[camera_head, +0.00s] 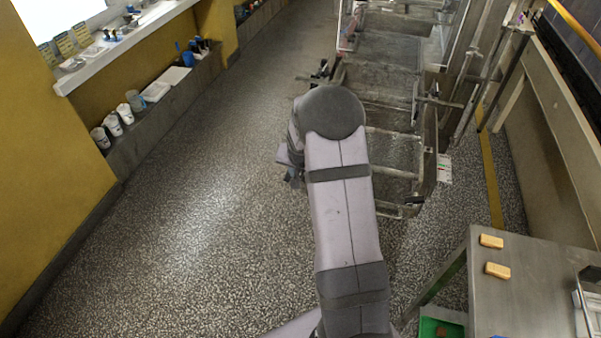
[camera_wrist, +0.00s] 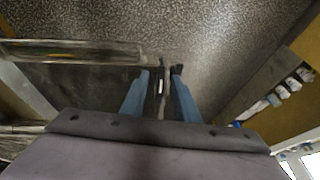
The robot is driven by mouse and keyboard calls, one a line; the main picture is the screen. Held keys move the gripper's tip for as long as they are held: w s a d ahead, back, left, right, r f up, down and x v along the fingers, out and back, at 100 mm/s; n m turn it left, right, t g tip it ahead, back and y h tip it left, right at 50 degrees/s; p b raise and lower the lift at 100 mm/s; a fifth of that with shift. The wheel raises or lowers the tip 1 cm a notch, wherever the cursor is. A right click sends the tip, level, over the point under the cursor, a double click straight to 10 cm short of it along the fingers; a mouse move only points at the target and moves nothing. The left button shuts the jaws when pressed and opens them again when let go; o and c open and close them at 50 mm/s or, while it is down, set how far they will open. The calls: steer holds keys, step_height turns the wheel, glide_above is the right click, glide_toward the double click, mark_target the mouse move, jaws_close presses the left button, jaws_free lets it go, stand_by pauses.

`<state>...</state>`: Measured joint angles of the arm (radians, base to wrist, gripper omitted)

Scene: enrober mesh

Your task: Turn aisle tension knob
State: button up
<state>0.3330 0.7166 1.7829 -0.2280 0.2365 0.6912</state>
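My gripper (camera_wrist: 161,72) shows two blue fingers with dark tips, spread apart in the wrist view. Between them is a thin dark upright part with a small pale patch (camera_wrist: 163,87), at the end of a metal frame. I cannot tell whether this is the tension knob or whether the fingers touch it. In the head view, dark fittings (camera_head: 322,72) stick out on the aisle side of the machine (camera_head: 390,95). My arm hides part of the machine's near left side there, and the fingertips are not clear.
The speckled aisle floor (camera_head: 170,230) is open left of my arm. A wall shelf (camera_head: 150,118) with cups and trays runs along the left. A steel table (camera_head: 540,295) with two tan blocks stands at the lower right, beside a green bin (camera_head: 430,327).

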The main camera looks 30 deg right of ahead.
steer(key=shift+c, duration=0.3)
jaws_close()
steer(key=b, duration=0.3)
steer(key=shift+w+f+g+h+b, duration=0.1)
steer(key=shift+f+g+h+b, duration=0.15)
steer(key=shift+g+h+b, duration=0.05)
steer(key=g+h+b, duration=0.1)
steer(key=b, duration=0.2)
steer(key=shift+w+a+n, duration=0.1)
steer(key=shift+n, duration=0.2)
steer(key=g+h+b, duration=0.2)
steer(key=shift+a+n+b, duration=0.15)
steer(key=shift+n+b, duration=0.2)
steer(key=shift+n, duration=0.05)
steer(key=shift+w+r+n+g+h+b, duration=0.15)
steer(key=shift+n+g+h+b, duration=0.25)
steer(key=shift+g+h, duration=1.25)
steer(key=shift+o, duration=0.3)
jaws_free()
